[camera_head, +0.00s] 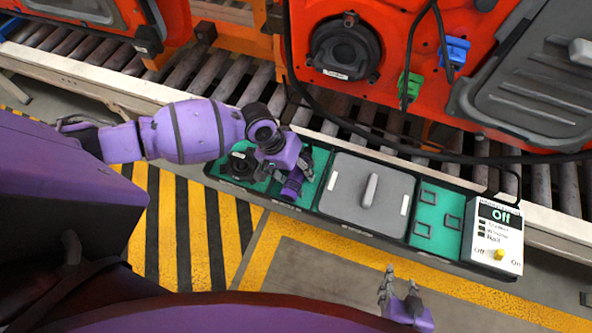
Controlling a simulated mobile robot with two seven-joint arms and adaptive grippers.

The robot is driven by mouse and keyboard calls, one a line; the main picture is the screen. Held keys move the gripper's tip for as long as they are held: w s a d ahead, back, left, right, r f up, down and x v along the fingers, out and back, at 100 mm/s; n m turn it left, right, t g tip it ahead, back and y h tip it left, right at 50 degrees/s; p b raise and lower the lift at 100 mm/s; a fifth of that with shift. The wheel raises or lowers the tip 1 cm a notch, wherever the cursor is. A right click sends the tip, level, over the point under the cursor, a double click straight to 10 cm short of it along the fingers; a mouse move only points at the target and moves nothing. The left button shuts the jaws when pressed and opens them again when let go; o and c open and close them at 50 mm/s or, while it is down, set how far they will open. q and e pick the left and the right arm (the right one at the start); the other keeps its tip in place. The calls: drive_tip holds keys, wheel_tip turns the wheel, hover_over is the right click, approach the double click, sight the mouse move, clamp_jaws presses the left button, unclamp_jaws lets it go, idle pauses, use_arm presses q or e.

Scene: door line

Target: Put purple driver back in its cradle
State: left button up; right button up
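The purple driver (292,185) is at the left section of a long dark tray with green inserts, directly below my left gripper. My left gripper (286,171) reaches in from the left over this section, with dark fingers near the driver. Whether they are closed on it is hidden by the gripper body. A dark round holder (240,165) sits in the green insert to the left of the driver; I cannot tell whether it is the driver's cradle. My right gripper (400,281) is at the bottom, clear of the tray, with its fingers apart and nothing visible between them.
The tray's middle holds a grey lidded panel (345,190) with a handle, then a green insert (437,213) with small square frames. A white control box (493,235) reading "Off" stands at the right end. Behind are a roller conveyor (225,82) and an orange door (395,70) with hanging cables.

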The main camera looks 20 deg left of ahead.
use_arm(q)
drive_tip(key=shift+s+d+f, duration=0.2)
drive_tip(key=shift+s+f, duration=0.05)
drive_tip(key=shift+f, duration=0.2)
drive_tip(key=shift+a+r, duration=0.1)
drive_tip(key=shift+r, duration=0.15)
drive_tip(key=shift+a+r, duration=0.1)
drive_tip(key=shift+r, duration=0.1)
drive_tip(key=v, duration=1.1)
drive_tip(key=shift+w+a+r, duration=0.1)
drive_tip(key=shift+w+r, duration=0.05)
drive_tip(key=shift+r, duration=0.15)
